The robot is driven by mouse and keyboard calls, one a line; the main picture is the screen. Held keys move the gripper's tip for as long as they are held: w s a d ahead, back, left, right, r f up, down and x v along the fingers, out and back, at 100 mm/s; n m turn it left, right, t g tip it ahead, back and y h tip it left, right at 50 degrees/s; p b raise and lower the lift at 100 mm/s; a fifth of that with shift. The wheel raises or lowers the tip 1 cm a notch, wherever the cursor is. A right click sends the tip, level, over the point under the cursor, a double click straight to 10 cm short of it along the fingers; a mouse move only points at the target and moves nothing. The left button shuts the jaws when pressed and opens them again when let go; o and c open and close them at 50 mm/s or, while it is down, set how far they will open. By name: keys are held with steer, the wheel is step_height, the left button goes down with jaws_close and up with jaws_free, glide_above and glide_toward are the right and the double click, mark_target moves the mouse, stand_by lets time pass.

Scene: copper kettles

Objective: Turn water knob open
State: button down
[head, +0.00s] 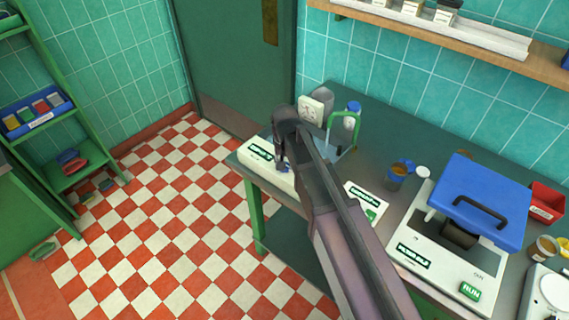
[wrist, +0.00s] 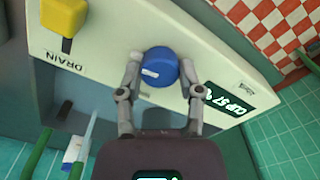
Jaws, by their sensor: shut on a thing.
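A round blue knob (wrist: 160,64) with a white mark sits on the front of a white panel (wrist: 105,22) in the wrist view. My gripper (wrist: 160,72) is shut on this knob, with one finger on each side of it. A yellow knob (wrist: 64,15) labelled DRAIN is on the same panel, to the left. In the head view, the white unit (head: 262,152) stands at the left end of the bench. My gripper (head: 282,158) is at its front, and my arm hides much of the unit and the blue knob.
The dark bench (head: 375,150) carries a blue-lidded machine (head: 478,195) and a small cup (head: 398,173) to the right. A green curved pipe (head: 345,122) rises behind my arm.

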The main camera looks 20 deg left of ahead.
steer(key=shift+m, duration=0.9)
steer(key=shift+c, duration=1.3)
jaws_free()
steer(key=shift+n, duration=0.4)
